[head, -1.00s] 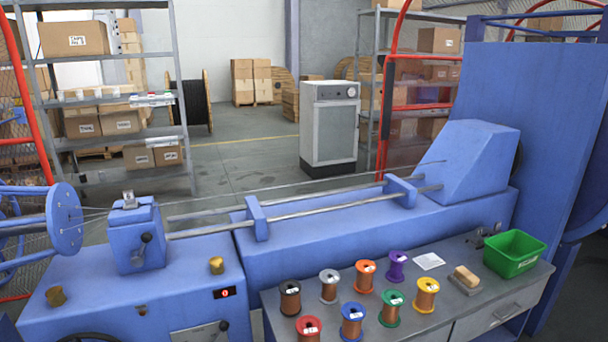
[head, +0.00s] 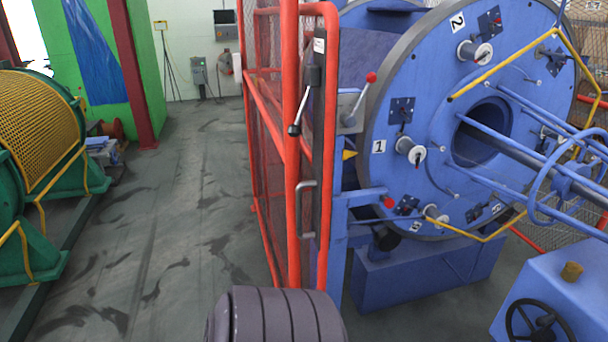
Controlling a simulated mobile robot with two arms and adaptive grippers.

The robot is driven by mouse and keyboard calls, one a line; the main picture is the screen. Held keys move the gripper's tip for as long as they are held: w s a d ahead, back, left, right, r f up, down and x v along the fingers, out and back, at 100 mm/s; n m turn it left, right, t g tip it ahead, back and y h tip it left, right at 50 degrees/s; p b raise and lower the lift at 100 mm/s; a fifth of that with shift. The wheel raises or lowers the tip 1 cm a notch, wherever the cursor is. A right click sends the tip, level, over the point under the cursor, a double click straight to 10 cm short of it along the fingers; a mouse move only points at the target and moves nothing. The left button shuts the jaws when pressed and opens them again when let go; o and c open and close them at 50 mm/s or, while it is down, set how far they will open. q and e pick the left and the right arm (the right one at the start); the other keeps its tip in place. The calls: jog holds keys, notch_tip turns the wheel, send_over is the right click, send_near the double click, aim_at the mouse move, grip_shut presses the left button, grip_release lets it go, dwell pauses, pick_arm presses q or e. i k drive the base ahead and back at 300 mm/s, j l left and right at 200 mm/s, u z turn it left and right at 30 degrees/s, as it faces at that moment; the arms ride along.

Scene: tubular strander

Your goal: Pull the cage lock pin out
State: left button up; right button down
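The blue cage's large round end plate (head: 432,110) stands at the right, with numbered spool stations around a central opening. A red knob (head: 388,202) sits low at the plate's left edge, by a blue bracket (head: 372,192); it may be the cage lock pin, but I cannot tell for sure. Its shaft is hardly visible. Above it, a lever with a red ball end (head: 370,77) rises from a grey mount. Neither of my grippers is in view.
A red mesh guard (head: 290,180) with a grey handle (head: 304,208) and a black-knobbed lever (head: 295,130) stands left of the cage. A blue cabinet with a handwheel (head: 535,325) is at lower right. Open floor (head: 185,220) lies between guard and green machine (head: 45,170).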

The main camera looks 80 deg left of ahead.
aim_at(389, 203)
jog(key=u, duration=2.05)
